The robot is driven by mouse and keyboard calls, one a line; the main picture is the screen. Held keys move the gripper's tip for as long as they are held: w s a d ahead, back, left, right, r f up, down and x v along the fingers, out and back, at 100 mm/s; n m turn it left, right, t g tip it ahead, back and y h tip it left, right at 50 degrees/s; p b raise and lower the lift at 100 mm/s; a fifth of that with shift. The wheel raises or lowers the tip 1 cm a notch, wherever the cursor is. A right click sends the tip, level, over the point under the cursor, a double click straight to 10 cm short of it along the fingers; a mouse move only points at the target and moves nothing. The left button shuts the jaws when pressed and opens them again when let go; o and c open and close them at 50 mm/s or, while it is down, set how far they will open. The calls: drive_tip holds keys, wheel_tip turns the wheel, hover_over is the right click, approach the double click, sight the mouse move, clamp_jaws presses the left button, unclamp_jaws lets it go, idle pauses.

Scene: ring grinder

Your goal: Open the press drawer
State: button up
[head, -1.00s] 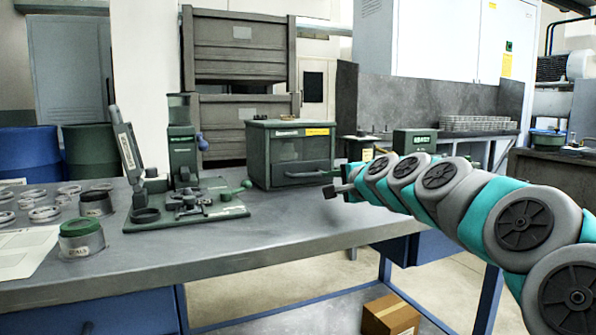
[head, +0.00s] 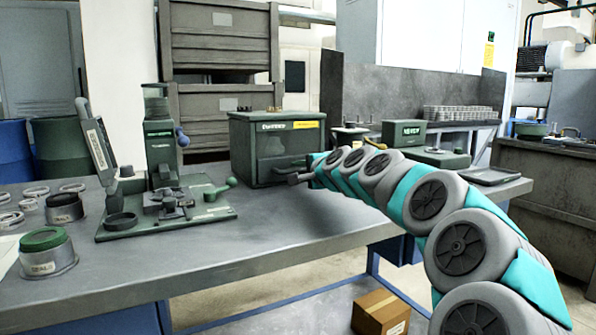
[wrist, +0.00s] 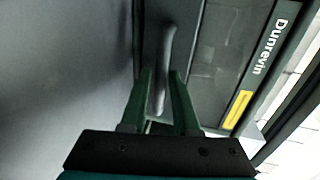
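The press is a dark green box (head: 250,150) with a name plate and a yellow label, on the bench in the head view. Its drawer is in the lower front, where my gripper (head: 300,179) partly covers it in the head view. In the wrist view the press front (wrist: 222,50) is turned on its side. The pale curved drawer handle (wrist: 165,55) runs down between the two green fingers of my gripper (wrist: 160,75). The fingers stand apart, with gaps showing beside the handle. The drawer appears shut.
A grey bench (head: 250,232) holds a green hand-lever fixture (head: 165,205) left of the press, plus a green-topped cup (head: 46,252) and several rings. A black tray (head: 490,177) lies at the right. A cardboard box (head: 380,312) sits below. The bench front is clear.

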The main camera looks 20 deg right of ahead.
drive_tip(key=shift+w, duration=0.15)
clamp_jaws()
idle(1.4)
